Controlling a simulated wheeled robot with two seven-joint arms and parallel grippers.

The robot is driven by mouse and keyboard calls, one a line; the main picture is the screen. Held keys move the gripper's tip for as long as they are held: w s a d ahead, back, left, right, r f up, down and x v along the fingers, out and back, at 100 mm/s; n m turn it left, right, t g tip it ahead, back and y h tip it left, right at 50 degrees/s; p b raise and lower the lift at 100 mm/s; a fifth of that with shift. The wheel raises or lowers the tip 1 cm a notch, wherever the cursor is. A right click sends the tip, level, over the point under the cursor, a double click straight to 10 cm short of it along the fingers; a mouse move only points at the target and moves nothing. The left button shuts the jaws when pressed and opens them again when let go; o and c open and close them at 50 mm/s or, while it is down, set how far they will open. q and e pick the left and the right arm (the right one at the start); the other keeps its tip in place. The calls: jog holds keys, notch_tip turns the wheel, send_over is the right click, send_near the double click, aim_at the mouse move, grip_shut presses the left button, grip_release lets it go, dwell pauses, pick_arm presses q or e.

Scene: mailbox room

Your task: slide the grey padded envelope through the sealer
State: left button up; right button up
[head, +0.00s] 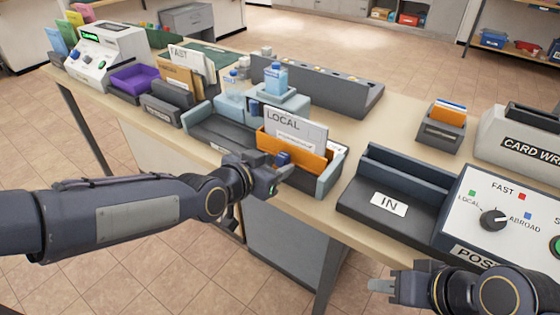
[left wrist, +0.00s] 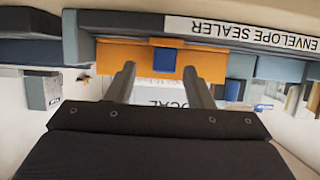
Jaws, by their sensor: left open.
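A pale grey-white envelope marked LOCAL (head: 300,128) stands upright in an orange carriage (head: 312,160); it is partly hidden in the left wrist view (left wrist: 160,91). The carriage has a small blue knob (left wrist: 165,60) on its front and sits toward the right end of the long dark sealer (head: 222,132). The ENVELOPE SEALER label (left wrist: 245,33) shows in the left wrist view. My left gripper (left wrist: 161,78) is open, its fingers on either side of the knob's line, close to the carriage front. My right gripper (head: 383,285) is low at the right, its finger gap not clear.
A dark IN tray (head: 398,200) and a sorter panel with a dial (head: 505,215) stand to the right. A file of FAST envelopes (head: 190,70) and a purple tray (head: 135,78) are to the left.

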pick_arm(q)
jog(key=v, duration=0.4)
jog(key=shift+s+a, duration=0.1)
jog(key=shift+s, duration=0.15)
jog(key=shift+a, duration=0.1)
jog(key=s+a+f+n+g+y, duration=0.1)
jog(key=s+a+n+y, duration=0.15)
jog(key=a, duration=0.35)
jog(key=s+a+f+n+y, duration=0.1)
jog(key=s+a+f+n, duration=0.1)
jog(key=s+a, duration=0.35)
jog(key=s+a+f+n+g, duration=0.4)
jog(key=s+a, duration=0.4)
jog(key=s, duration=0.4)
notch_tip(320, 180, up, 13)
jog(key=s+p, duration=0.1)
jog(key=p, duration=1.2)
jog(key=shift+s+d+f+n+y+p, duration=0.2)
jog(key=shift+n+y+p, duration=0.15)
jog(key=shift+y, duration=0.1)
